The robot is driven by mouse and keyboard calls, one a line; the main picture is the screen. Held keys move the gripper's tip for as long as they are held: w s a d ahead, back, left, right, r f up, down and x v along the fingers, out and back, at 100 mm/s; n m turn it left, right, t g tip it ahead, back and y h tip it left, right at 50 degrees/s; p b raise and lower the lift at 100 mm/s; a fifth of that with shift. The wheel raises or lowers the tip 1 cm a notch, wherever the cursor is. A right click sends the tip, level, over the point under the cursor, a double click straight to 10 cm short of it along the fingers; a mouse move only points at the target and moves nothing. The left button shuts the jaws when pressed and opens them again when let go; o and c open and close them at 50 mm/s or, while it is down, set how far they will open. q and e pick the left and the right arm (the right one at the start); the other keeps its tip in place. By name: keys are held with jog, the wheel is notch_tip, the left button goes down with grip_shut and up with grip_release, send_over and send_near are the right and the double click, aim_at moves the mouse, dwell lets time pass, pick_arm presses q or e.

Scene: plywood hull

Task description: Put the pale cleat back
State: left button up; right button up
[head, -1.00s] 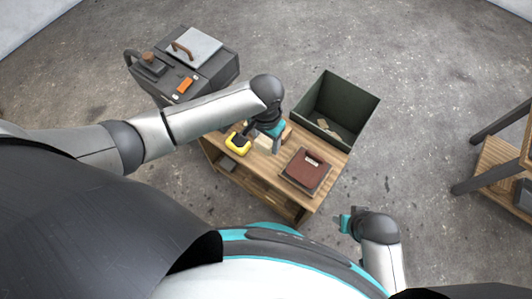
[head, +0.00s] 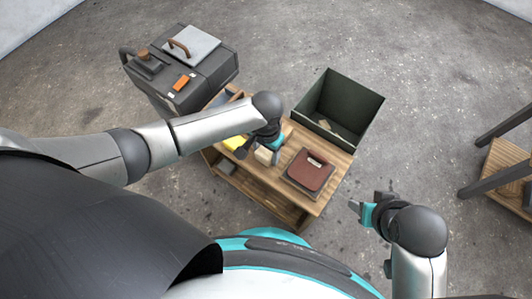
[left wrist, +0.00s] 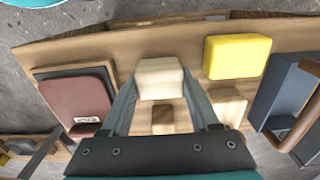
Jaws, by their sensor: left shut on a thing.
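My left gripper (left wrist: 160,98) is shut on a pale wooden block, the pale cleat (left wrist: 160,78), which sits between its two fingers above the wooden bench top. The cleat also shows in the head view (head: 264,155), just below the left gripper (head: 268,149). In the left wrist view a second pale block (left wrist: 228,106) lies to the right and a small brown block (left wrist: 163,120) shows behind the cleat. My right gripper (head: 364,211) is empty off the bench's right side; its finger gap is unclear.
A yellow block (left wrist: 237,56) and a dark red padded thing (head: 311,170) lie on the wooden bench (head: 285,190). A dark green open bin (head: 347,105) stands at its back right. A dark grey machine (head: 185,72) stands at the back left.

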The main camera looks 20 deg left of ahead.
aim_at(266, 152)
pick_arm(q)
jog(key=shift+f, duration=0.15)
pick_arm(e)
jog(key=shift+r, duration=0.15)
pick_arm(q)
jog(key=o, duration=1.2)
jog(key=shift+f, duration=0.1)
pick_arm(e)
jog(key=shift+r, duration=0.15)
pick_arm(q)
jog(key=shift+r, duration=0.35)
notch_tip(266, 152, up, 5)
jog(key=p, duration=0.3)
jog(key=shift+f, duration=0.2)
notch_tip(266, 152, up, 6)
jog(key=p, duration=0.3)
jog(key=shift+f, duration=0.2)
jog(key=shift+r+p, duration=0.5)
jog(key=shift+r, duration=0.25)
pick_arm(e)
jog(key=s+f+g, duration=0.1)
jog(key=s+f, duration=0.1)
jog(key=f, duration=0.5)
jog(key=s+d+f+g, duration=0.1)
jog(key=s+f, duration=0.1)
jog(key=f, duration=0.5)
jog(key=shift+s+d, duration=0.2)
jog(key=shift+s, duration=0.15)
